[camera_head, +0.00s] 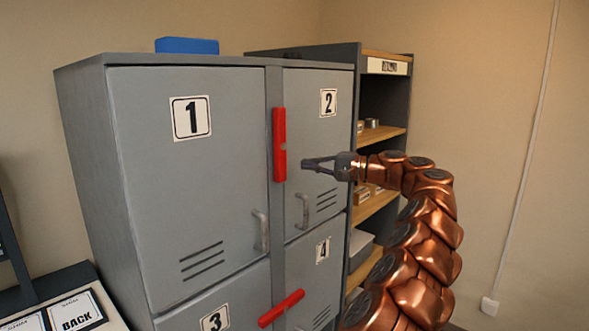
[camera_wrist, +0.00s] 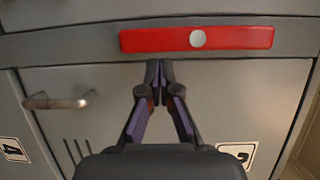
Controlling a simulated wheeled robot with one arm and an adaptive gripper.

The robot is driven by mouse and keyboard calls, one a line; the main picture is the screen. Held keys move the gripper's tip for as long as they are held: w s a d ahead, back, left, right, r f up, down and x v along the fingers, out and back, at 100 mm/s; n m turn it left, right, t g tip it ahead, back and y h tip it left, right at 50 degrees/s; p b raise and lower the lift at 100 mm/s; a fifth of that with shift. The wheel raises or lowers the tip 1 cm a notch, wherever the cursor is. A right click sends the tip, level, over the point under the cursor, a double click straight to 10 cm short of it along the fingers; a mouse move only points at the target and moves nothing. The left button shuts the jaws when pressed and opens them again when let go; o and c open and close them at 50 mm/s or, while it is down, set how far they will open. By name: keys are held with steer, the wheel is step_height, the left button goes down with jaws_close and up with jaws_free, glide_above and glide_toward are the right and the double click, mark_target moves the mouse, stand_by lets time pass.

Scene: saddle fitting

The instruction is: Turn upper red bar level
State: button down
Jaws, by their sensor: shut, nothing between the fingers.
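The upper red bar (camera_head: 280,130) stands upright on the grey post between locker doors 1 and 2, turning about a round pin at its middle. In the wrist view the same bar (camera_wrist: 155,40) lies across the top of the picture because the camera is turned. My gripper (camera_head: 304,163) is shut and empty, to the right of the bar in front of door 2. In the wrist view its fingertips (camera_wrist: 160,68) are together just below the bar's middle; whether they touch it I cannot tell.
A lower red bar (camera_head: 281,308) sits tilted between doors 3 and 4, right end higher. Handles stick out on door 1 (camera_head: 261,230) and door 2 (camera_head: 302,211). A shelf unit (camera_head: 385,137) stands right of the lockers, behind my arm. A blue box (camera_head: 187,45) lies on top.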

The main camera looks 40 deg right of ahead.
steer(key=m+t+h, duration=0.1)
steer(key=t+h, duration=0.1)
glide_toward(292, 159)
steer(key=v, duration=0.4)
steer(key=shift+d+r, duration=0.1)
steer(key=shift+w, duration=0.1)
steer(key=p+x, duration=0.2)
steer(key=x, duration=0.8)
steer(key=shift+s+a, duration=0.25)
steer(key=shift+a, duration=0.8)
steer(key=shift+s+a, duration=0.25)
steer(key=shift+a, duration=0.8)
